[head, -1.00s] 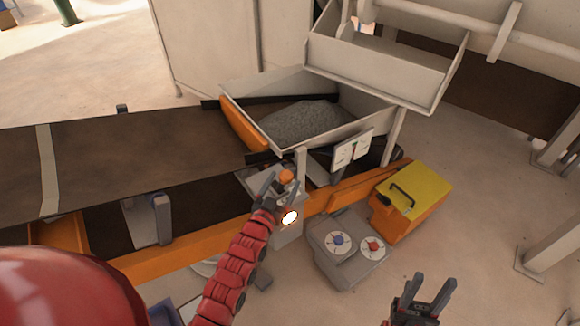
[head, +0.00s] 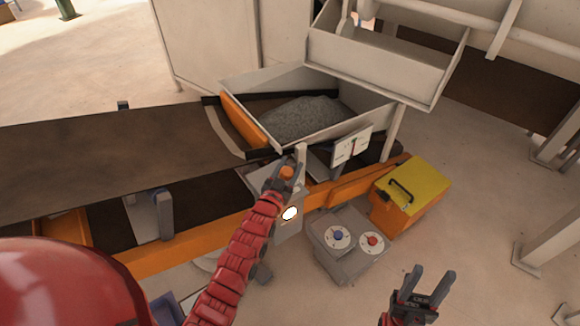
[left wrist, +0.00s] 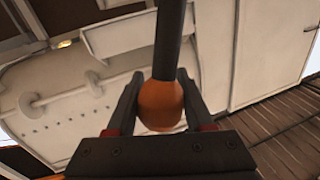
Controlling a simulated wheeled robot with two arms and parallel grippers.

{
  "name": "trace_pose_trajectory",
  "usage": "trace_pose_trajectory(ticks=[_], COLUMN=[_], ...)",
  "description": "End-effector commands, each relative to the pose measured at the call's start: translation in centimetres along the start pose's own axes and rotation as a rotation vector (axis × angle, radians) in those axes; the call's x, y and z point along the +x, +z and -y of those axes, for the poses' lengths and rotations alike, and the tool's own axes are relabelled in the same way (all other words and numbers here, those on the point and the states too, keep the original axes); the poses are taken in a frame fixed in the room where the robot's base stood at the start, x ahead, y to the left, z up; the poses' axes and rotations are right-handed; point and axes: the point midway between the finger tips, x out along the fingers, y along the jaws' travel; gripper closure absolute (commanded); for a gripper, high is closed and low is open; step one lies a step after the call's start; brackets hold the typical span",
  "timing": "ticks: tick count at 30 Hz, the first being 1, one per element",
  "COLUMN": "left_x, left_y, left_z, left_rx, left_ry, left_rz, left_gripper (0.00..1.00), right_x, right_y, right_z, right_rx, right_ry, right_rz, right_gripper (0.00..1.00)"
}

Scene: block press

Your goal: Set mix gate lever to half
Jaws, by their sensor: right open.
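The lever's orange knob (head: 286,172) is on the grey post beside the conveyor in the head view. In the left wrist view the round orange knob (left wrist: 160,106) sits on a dark rod (left wrist: 168,45). My left gripper (head: 284,168) has a finger on each side of the knob, close against it, and looks shut on it. The left fingers also show in the left wrist view (left wrist: 160,95). A white dial plate (head: 352,146) with a pointer stands to the right of the lever. My right gripper (head: 430,284) is open and empty at the lower right.
A hopper (head: 235,80) of grey gravel stands behind the lever, at the end of the brown conveyor belt (head: 100,150). A grey box with blue and red knobs (head: 350,262) and a yellow-lidded orange case (head: 425,180) stand to the right.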

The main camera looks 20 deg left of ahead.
Motion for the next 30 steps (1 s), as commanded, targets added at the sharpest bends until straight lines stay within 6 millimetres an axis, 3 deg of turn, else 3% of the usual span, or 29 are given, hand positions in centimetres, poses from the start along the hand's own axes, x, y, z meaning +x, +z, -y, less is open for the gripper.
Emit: trace_pose_trajectory(ticks=[1,6,7,17,30], left_x=[0.0,0.0,0.0,0.0,2.1], left_y=[0.0,0.0,0.0,0.0,0.0], left_z=[0.0,0.0,0.0,0.1,3.4], left_rx=[0.0,0.0,0.0,-0.003,-0.261], left_ry=[0.0,0.0,0.0,0.0,0.018], left_rz=[0.0,0.0,0.0,0.001,0.164], left_gripper=[0.68,0.99,1.0,1.0,1.0], right_x=[0.0,0.0,0.0,-0.1,-4.2], right_y=[0.0,0.0,0.0,0.0,0.7], right_z=[0.0,0.0,0.0,0.0,0.2], right_rx=[0.0,0.0,0.0,0.0,0.0], right_ry=[0.0,0.0,0.0,0.0,0.0], right_rz=[0.0,0.0,0.0,0.0,0.0], right_gripper=[0.5,0.5,0.5,0.5,0.5])
